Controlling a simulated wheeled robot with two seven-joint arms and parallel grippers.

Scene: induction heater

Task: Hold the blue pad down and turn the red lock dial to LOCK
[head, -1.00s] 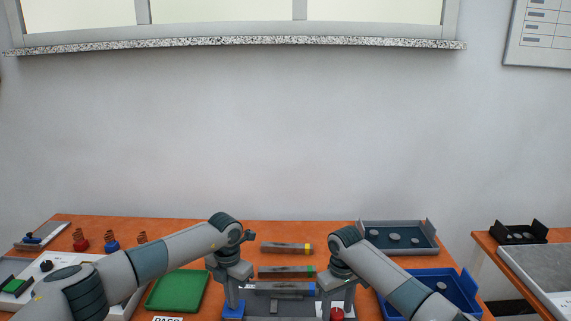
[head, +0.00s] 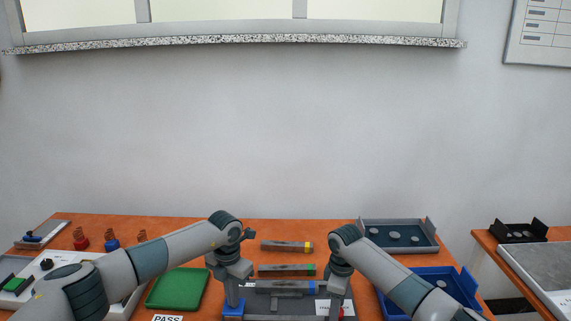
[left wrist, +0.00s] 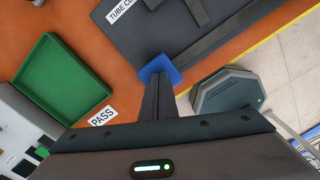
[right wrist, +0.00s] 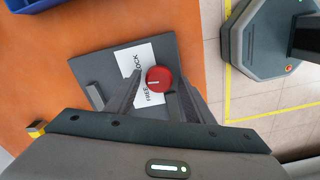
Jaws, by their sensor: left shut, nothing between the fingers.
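The blue pad (head: 233,309) is at the left end of the grey fixture. My left gripper (head: 233,298) is shut and empty, pointing down with its tips at the pad; contact looks likely but cannot be confirmed. In the left wrist view the pad (left wrist: 160,68) shows around the fingertips. The red lock dial (right wrist: 158,78) has a white mark and sits beside a white label (right wrist: 138,66) reading FREE and LOCK. My right gripper (right wrist: 157,92) is open, one finger on each side of the dial. In the head view it mostly hides the dial.
Several dark tubes with coloured ends (head: 287,246) lie behind and on the fixture. A green tray (head: 178,289) with a PASS label is to the left. A blue bin (head: 466,290) and a grey tray (head: 432,240) are to the right.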

